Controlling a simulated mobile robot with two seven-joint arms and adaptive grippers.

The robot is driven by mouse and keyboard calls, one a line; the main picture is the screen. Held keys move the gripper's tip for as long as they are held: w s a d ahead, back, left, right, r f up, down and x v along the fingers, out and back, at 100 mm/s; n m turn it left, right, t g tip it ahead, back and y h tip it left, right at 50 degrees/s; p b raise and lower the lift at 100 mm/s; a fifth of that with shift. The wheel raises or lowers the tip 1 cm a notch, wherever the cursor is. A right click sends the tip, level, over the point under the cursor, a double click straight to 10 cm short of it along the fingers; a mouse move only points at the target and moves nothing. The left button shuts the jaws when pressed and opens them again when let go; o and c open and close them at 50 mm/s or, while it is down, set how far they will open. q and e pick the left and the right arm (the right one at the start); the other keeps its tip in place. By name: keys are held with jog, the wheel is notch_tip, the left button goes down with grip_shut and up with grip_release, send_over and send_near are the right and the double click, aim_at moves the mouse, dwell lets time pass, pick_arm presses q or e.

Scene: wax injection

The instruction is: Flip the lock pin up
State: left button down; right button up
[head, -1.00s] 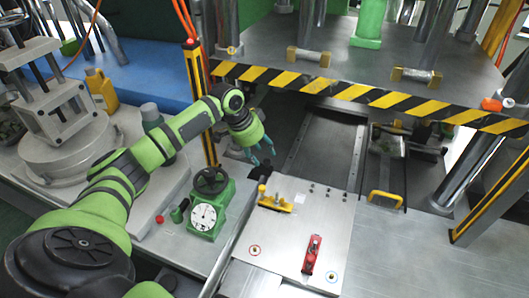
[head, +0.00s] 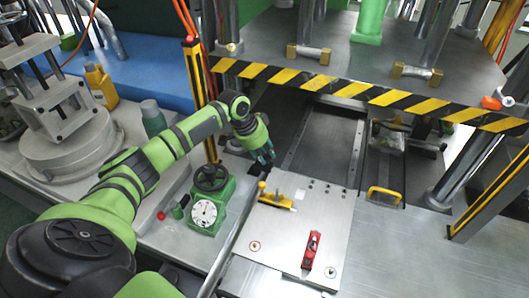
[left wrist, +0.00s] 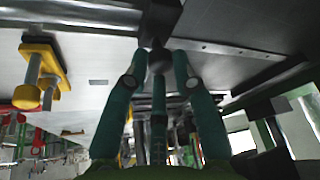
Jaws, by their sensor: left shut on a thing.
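My left gripper (head: 264,160) is at the far left corner of the metal plate (head: 317,208), with its fingers pointing down. In the left wrist view, its teal fingers (left wrist: 158,62) are shut on a small dark rounded piece (left wrist: 158,58), which appears to be the lock pin. The fingers and the plate edge hide most of it, so its tilt cannot be told. A yellow clamp with a knob (head: 277,202) stands on the plate, close to the gripper and apart from it. My right gripper is not in view.
A green dial gauge unit (head: 207,205) with a black handwheel stands left of the plate. A red clamp (head: 312,250) is on the plate's near part. A yellow-black striped beam (head: 370,95) crosses behind. A yellow handle (head: 385,195) lies to the right.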

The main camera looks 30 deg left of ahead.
pick_arm(q)
notch_tip(320, 180, up, 3)
jog(key=shift+w+f+p, duration=0.1)
jog(key=shift+f+p, duration=0.05)
jog(key=shift+p, duration=0.8)
jog(key=shift+a, duration=0.1)
jog(key=c, duration=1)
grip_release()
jog(key=shift+c, duration=0.2)
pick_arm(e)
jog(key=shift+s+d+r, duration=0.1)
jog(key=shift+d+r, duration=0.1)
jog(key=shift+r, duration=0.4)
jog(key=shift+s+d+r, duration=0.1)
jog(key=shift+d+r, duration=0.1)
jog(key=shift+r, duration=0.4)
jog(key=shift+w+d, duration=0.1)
pick_arm(q)
jog(key=v, duration=1.2)
jog(key=shift+f, duration=0.1)
